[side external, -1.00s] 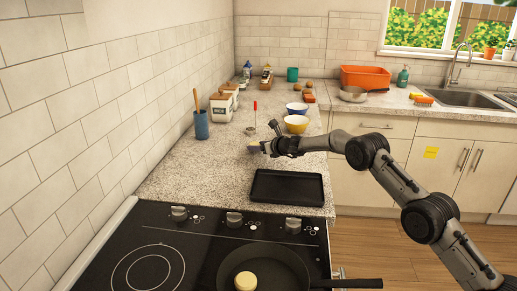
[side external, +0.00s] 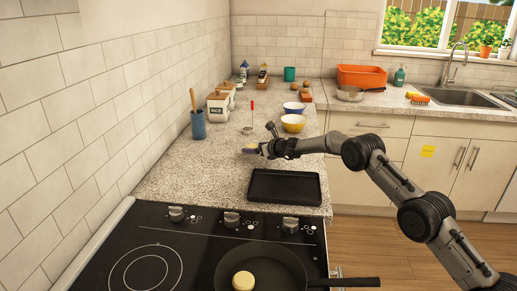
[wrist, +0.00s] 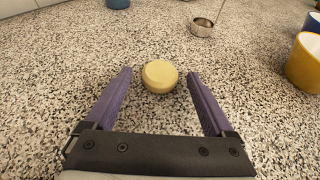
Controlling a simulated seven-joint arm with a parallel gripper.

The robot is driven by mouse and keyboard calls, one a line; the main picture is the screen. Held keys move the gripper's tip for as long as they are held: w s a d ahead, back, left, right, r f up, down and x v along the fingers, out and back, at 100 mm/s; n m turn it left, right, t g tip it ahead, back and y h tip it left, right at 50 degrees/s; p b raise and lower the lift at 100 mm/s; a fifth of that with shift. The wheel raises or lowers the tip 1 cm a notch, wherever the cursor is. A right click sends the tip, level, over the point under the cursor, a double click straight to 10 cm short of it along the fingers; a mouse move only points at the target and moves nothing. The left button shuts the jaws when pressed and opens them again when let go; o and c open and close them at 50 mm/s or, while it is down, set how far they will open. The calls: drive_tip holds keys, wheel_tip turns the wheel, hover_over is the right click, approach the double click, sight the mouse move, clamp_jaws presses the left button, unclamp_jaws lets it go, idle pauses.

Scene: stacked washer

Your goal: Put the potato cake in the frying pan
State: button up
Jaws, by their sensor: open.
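A pale yellow round potato cake (wrist: 160,76) rests on the speckled counter in the wrist view. My gripper (wrist: 158,84) is open, with its purple fingers on either side of this cake near the tips and visible gaps on both sides. In the side view my gripper (side external: 252,150) is low over the counter, behind the black tray, and hides the cake there. Another yellow round cake (side external: 243,281) lies in the dark frying pan (side external: 285,264) on the stove, at the bottom of the side view.
A black tray (side external: 285,187) lies between my gripper and the stove. A small metal cup (wrist: 201,27) and a yellow bowl (wrist: 306,62) stand ahead right. A blue utensil holder (side external: 198,125) and a rice canister (side external: 218,108) line the left wall.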

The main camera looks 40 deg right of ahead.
drive_tip(key=v, duration=1.2)
drive_tip(key=shift+a+r, duration=0.1)
drive_tip(key=shift+r, duration=0.05)
drive_tip(key=s+a+r+n+g+y, duration=0.1)
drive_tip(key=s+a+r+n+y, duration=0.5)
drive_tip(key=s+a+r+n, duration=0.85)
drive_tip(key=s+a+r+n+g+y, duration=0.1)
drive_tip(key=s+a+r+n, duration=0.1)
drive_tip(key=s+n, duration=0.15)
drive_tip(key=s+a+r+n+g, duration=0.1)
drive_tip(key=s+a+r+n, duration=0.15)
drive_tip(key=s, duration=0.25)
drive_tip(key=s+d+f+n+g+h, duration=0.1)
drive_tip(key=s+n, duration=0.5)
drive_tip(key=s, duration=0.7)
drive_tip(key=s+d+f+n+g+h, duration=0.2)
drive_tip(key=s+f+n, duration=0.3)
drive_tip(key=s, duration=0.8)
drive_tip(key=shift+n+g+h, duration=0.8)
drive_tip(key=shift+n, duration=0.25)
drive_tip(key=shift+o, duration=0.5)
drive_tip(key=s+d+f+n+h, duration=0.2)
drive_tip(key=s+d, duration=0.2)
drive_tip(key=s, duration=0.1)
drive_tip(key=shift+d, duration=0.3)
drive_tip(key=shift+w+f, duration=0.1)
drive_tip(key=shift+f, duration=0.05)
drive_tip(key=shift+n, duration=0.3)
